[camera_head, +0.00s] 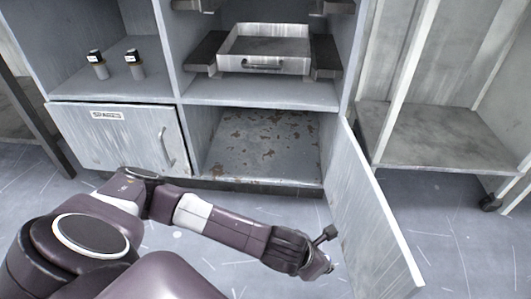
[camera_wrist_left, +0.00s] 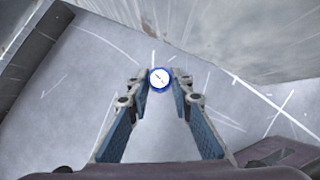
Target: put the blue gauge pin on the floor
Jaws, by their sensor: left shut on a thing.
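The blue gauge pin (camera_wrist_left: 160,79) shows in the left wrist view as a round white top with a blue rim, between my fingertips. My left gripper (camera_wrist_left: 161,85) is shut on it, with the fingers at its two sides. In the head view my left gripper (camera_head: 325,256) is low in front of the cabinet, beside the open door; the pin cannot be made out there. The grey floor (camera_head: 440,230) with white scratches shows below the gripper. How high the pin is above the floor is hard to tell. My right gripper is not in view.
The open cabinet door (camera_head: 370,215) stands close to the right of my gripper. The lower compartment (camera_head: 262,145) is empty and rusty. The spares door (camera_head: 120,137) is shut. Two small cylinders (camera_head: 98,66) (camera_head: 135,65) stand on a shelf. A metal tray (camera_head: 264,47) sits higher up.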

